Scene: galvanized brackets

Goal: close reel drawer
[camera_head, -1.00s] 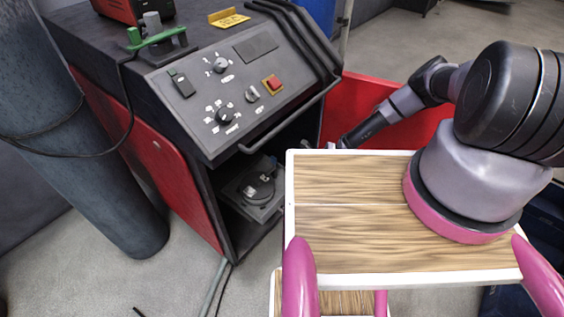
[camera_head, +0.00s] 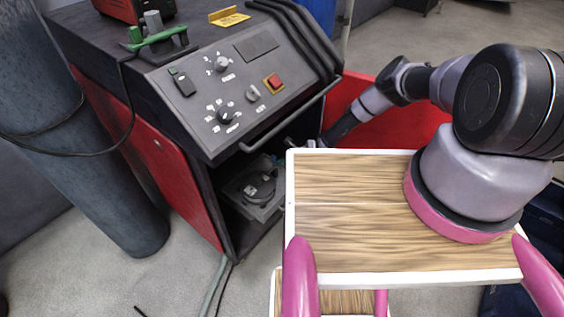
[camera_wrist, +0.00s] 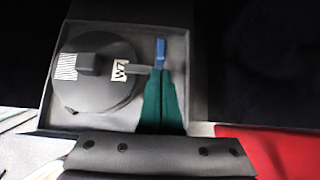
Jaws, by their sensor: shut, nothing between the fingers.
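The reel drawer (camera_head: 264,211) is a dark grey tray low in the open side of the red and black machine (camera_head: 180,110). It carries a round reel (camera_head: 258,187), and its right end is hidden behind my tray top. In the wrist view the drawer (camera_wrist: 182,48) is seen from above, with the reel (camera_wrist: 95,95) and its white label at left. My gripper (camera_wrist: 161,68) is shut and empty, its green fingers over the drawer's right part beside the reel. In the head view my gripper (camera_head: 311,143) is partly hidden beside the machine's opening. Contact with the drawer cannot be told.
A handle bar (camera_head: 290,118) crosses the machine's front above the opening. A red panel (camera_head: 385,130) stands behind my arm. A grey gas cylinder (camera_head: 95,150) with a black cable stands at left.

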